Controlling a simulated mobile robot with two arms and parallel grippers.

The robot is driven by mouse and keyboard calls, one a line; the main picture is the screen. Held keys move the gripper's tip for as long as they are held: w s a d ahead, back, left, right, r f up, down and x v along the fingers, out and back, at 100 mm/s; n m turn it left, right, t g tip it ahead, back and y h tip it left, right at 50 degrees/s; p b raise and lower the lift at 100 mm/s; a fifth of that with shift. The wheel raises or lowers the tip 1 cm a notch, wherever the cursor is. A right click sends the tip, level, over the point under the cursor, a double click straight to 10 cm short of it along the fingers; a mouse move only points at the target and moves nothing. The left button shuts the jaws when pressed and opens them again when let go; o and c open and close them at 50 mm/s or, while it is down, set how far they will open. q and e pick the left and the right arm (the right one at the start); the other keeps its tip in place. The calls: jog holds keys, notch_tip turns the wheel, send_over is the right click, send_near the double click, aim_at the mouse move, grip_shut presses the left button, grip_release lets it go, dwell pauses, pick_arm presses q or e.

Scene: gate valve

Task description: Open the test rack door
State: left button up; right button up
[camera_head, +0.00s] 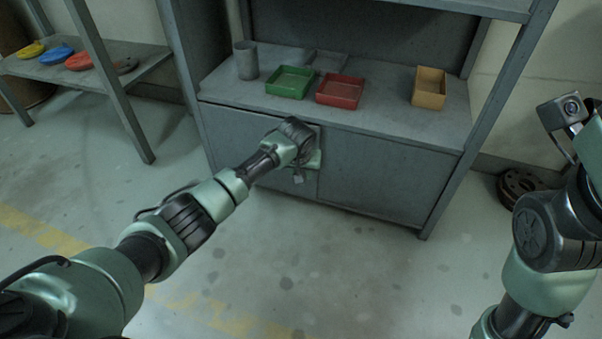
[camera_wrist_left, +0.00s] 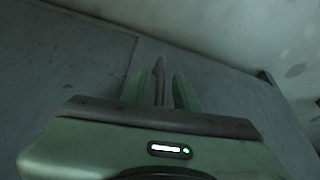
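The grey rack (camera_head: 365,173) has a lower cabinet with two door panels. The left panel (camera_head: 235,140) looks shut or nearly so; I cannot tell exactly. My left gripper (camera_head: 308,163) is at this panel's right side, near the seam, and its wrist hides the handle in the head view. In the left wrist view, a thin bar handle (camera_wrist_left: 160,80) stands between the two green fingers of my left gripper (camera_wrist_left: 159,92). The fingers are apart, with visible gaps on both sides of the bar.
On the rack's shelf are a grey cup (camera_head: 246,60), a green tray (camera_head: 290,82), a red tray (camera_head: 340,91) and an orange box (camera_head: 429,88). A side shelf (camera_head: 140,60) holds coloured handwheels. The floor (camera_head: 340,270) before the doors is clear.

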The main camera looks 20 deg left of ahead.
pick_arm(q)
grip_shut()
dwell(1.3)
